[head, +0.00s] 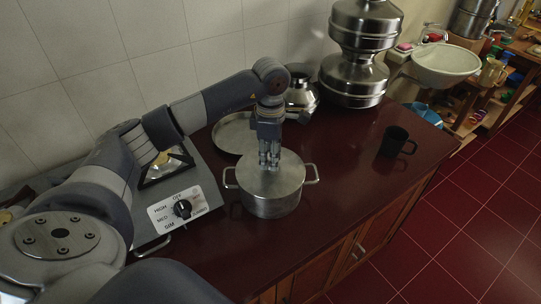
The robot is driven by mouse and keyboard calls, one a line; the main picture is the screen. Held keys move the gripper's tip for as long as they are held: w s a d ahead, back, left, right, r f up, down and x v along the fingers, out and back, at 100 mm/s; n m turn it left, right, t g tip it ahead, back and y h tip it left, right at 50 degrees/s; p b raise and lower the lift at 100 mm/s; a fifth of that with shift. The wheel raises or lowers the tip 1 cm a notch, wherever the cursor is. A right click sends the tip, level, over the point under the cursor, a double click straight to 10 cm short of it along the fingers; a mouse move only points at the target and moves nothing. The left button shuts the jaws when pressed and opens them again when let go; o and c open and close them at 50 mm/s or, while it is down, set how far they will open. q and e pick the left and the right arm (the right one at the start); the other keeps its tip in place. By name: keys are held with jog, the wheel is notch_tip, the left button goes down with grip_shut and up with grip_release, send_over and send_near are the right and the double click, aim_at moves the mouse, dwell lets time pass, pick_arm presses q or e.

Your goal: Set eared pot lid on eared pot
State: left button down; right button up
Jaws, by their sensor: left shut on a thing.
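The eared pot (272,206) is a silvery metal pot with two side handles, standing upright on the dark red counter. The eared pot lid (287,180) is a flat metal disc at the pot's top, and it looks level over the rim. I cannot tell whether it rests fully on the rim. My left gripper (269,165) points down at the lid's middle, shut on the lid's knob, which the fingers hide. My right gripper is not in view.
A round metal tray (232,132) lies behind the pot. A black mug (394,141) is at right, with clear counter between.

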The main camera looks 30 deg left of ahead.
pick_arm(q)
jog(key=shift+f, duration=0.25)
dwell(0.5)
jog(key=c, duration=1.2)
grip_release()
jog(key=shift+r, duration=0.1)
notch_tip(320, 180, up, 12)
jog(key=shift+f, duration=0.1)
